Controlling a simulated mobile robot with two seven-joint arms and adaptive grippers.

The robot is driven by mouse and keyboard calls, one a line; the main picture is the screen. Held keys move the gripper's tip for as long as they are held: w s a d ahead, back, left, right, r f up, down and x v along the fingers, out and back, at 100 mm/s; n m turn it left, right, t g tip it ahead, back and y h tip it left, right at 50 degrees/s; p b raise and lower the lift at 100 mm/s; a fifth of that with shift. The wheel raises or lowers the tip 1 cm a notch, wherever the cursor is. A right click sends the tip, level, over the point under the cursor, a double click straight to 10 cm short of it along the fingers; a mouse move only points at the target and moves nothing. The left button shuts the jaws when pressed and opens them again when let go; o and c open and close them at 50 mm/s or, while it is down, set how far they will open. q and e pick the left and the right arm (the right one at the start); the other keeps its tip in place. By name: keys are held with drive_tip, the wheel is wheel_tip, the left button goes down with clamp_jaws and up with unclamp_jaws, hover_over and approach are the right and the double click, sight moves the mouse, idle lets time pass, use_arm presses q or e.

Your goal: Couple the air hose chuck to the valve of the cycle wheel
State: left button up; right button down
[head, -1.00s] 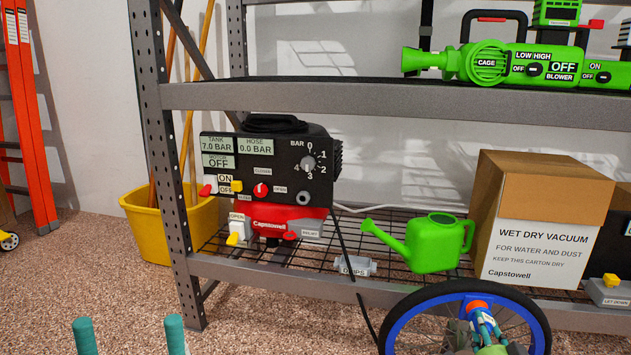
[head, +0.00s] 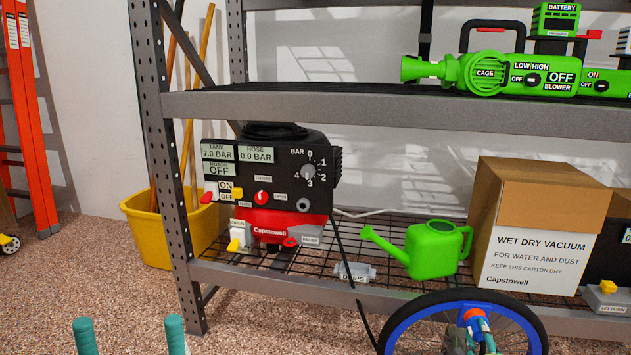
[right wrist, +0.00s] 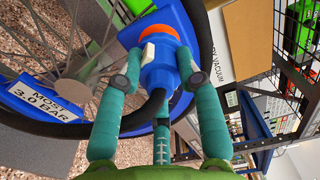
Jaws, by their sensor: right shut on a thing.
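The cycle wheel (head: 450,297) stands at the lower right of the head view, its blue rim inside a black tyre. My right gripper (right wrist: 158,80) is shut on the blue air hose chuck (right wrist: 158,60), with teal fingers on both sides. The chuck has an orange end at the wheel's blue rim (right wrist: 203,15); the valve is hidden, so I cannot tell whether they are coupled. In the head view the chuck's orange end (head: 473,314) shows inside the rim. My left gripper (head: 129,335) is open and empty at the lower left.
The compressor (head: 268,180) stands on the lower shelf, reading tank 7.0 bar and hose 0.0 bar. A black hose (head: 345,265) hangs from it. A green watering can (head: 436,250) and a carton (head: 530,235) stand behind the wheel. A tag (right wrist: 45,100) reads "MOST 3.0 BAR".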

drive_tip(key=shift+m, duration=0.5)
drive_tip(key=shift+r+m+p, duration=0.1)
drive_tip(key=shift+m+p, duration=0.25)
drive_tip(key=shift+m, duration=0.75)
drive_tip(key=m, duration=0.3)
drive_tip(key=shift+m, duration=0.4)
drive_tip(key=c, duration=0.8)
unclamp_jaws()
drive_tip(key=shift+w, duration=0.1)
drive_tip(key=shift+o, duration=0.2)
